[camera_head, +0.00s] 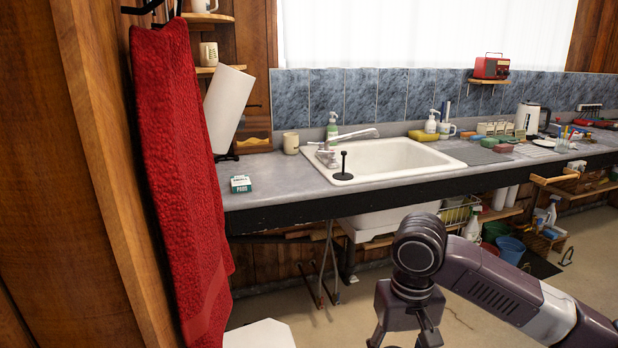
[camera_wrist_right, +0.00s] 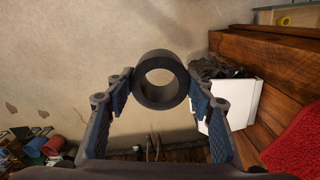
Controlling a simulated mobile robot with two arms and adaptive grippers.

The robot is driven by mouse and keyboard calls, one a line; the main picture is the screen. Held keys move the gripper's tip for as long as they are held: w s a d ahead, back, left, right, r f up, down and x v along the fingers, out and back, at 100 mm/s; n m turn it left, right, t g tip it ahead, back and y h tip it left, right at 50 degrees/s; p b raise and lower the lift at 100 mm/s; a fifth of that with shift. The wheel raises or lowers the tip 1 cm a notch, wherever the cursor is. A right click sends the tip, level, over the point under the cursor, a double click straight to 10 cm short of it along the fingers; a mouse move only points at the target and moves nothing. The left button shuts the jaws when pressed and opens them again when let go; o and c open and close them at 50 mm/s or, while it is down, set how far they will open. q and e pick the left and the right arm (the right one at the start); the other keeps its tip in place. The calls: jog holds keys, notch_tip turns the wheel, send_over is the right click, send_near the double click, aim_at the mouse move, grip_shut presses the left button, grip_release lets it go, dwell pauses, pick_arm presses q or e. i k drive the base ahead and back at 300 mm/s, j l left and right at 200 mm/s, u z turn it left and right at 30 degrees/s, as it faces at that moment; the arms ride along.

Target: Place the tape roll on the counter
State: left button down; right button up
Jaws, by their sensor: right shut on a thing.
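The tape roll (camera_wrist_right: 160,57) is a dark grey ring with an open centre. In the right wrist view my right gripper (camera_wrist_right: 160,86) is shut on it, with a blue-padded finger on each side of its outer wall. In the head view my right gripper (camera_head: 405,335) points down at the bottom edge, in front of and below the counter; its fingertips and the roll are out of that frame. The grey counter (camera_head: 285,175) runs along the back wall. My left gripper is not in view.
A sink (camera_head: 385,158) with a black plunger-like object (camera_head: 343,168) is set in the counter. A small green-white box (camera_head: 240,184), a mug (camera_head: 290,143) and a paper roll (camera_head: 228,108) stand left of it. Bare counter lies between box and sink. A red towel (camera_head: 185,180) hangs at left.

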aim_at(276, 180)
jog(key=i+l+z, duration=0.3)
jog(key=z, duration=0.15)
jog(key=i+l+z, duration=0.55)
jog(key=i+z, duration=0.25)
jog(key=z, duration=0.15)
jog(key=i+l+u, duration=0.15)
jog(key=i+u, duration=0.2)
jog(key=i+l+u, duration=0.35)
jog(key=i, duration=0.2)
jog(key=i+l+u, duration=0.1)
jog(key=u, duration=0.3)
jog(key=i+l+u, duration=0.2)
jog(key=u, duration=0.25)
jog(key=i+l+u, duration=0.1)
jog(key=u, duration=0.3)
jog(key=i+l+u, duration=0.1)
jog(key=l+u, duration=0.2)
jog(key=u, duration=0.15)
